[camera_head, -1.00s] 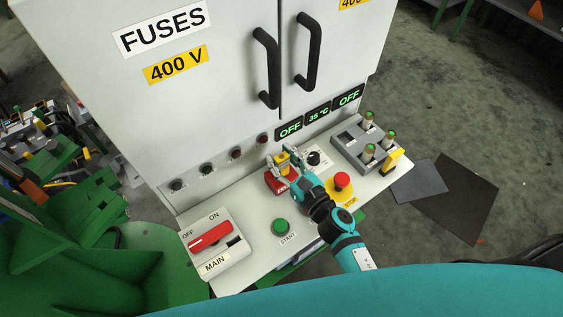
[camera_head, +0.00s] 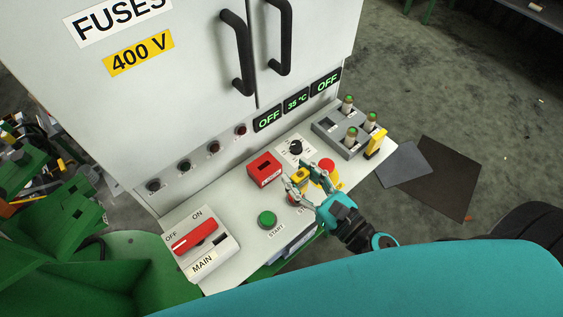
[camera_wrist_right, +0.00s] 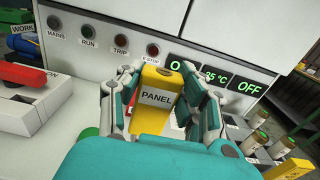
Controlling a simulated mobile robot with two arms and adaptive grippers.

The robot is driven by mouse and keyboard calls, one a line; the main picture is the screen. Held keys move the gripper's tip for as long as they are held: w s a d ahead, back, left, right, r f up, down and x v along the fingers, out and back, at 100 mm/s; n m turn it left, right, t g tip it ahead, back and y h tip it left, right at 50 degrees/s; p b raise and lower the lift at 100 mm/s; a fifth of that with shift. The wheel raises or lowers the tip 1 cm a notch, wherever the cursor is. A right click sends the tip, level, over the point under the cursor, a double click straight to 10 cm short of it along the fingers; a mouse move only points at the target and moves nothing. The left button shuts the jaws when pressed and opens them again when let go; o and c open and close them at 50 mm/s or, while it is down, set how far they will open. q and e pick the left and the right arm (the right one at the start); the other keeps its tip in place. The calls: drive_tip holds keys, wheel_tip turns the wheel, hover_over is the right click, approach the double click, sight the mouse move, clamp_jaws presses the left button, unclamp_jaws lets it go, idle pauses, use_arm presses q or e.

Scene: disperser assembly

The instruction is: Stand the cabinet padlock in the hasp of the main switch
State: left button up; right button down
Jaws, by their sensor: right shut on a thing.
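In the right wrist view the padlock (camera_wrist_right: 157,98) stands between the two fingers, with a PANEL label facing the camera. The main switch (camera_head: 228,252) is at the console's left end, with a red handle (camera_head: 195,238) and OFF, ON and MAIN labels. A dark slot (camera_head: 222,239) beside the handle looks like the hasp, and it appears empty. The gripper is well to the right of the switch. My left gripper is not in view.
A red block (camera_head: 264,168) with a dark slot on top stands behind the gripper. The green START button (camera_head: 267,219), red stop button (camera_head: 327,166), black knob (camera_head: 296,147) and grey fuse holder (camera_head: 329,126) stand up from the console. The cabinet front rises behind.

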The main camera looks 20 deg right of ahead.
drive_tip(key=shift+v, duration=1)
drive_tip(key=shift+s+r+b, duration=0.15)
drive_tip(key=shift+r+b, duration=0.05)
drive_tip(key=shift+b, duration=0.15)
wheel_tip(320, 180, up, 3)
drive_tip(key=w+d+m+t+h, duration=0.1)
drive_tip(key=w+d+m+h, duration=0.1)
drive_tip(key=m+h, duration=0.15)
drive_tip(key=s+a+r+n+y+p, duration=0.1)
drive_tip(key=a+p, duration=0.1)
drive_tip(key=a, duration=0.9)
drive_tip(key=s+a+r+n+g+y+p, duration=0.1)
drive_tip(key=s+a+n+y+p, duration=0.1)
drive_tip(key=a, duration=0.9)
drive_tip(key=shift+s+a+r, duration=0.15)
drive_tip(key=shift+a+r, duration=0.1)
drive_tip(key=shift+a, duration=0.15)
drive_tip(key=shift+n+y+p, duration=0.25)
drive_tip(key=shift+n+p, duration=0.05)
drive_tip(key=shift+n, duration=0.05)
wheel_tip(320, 180, down, 6)
drive_tip(key=b, duration=0.5)
drive_tip(key=shift+r, duration=0.1)
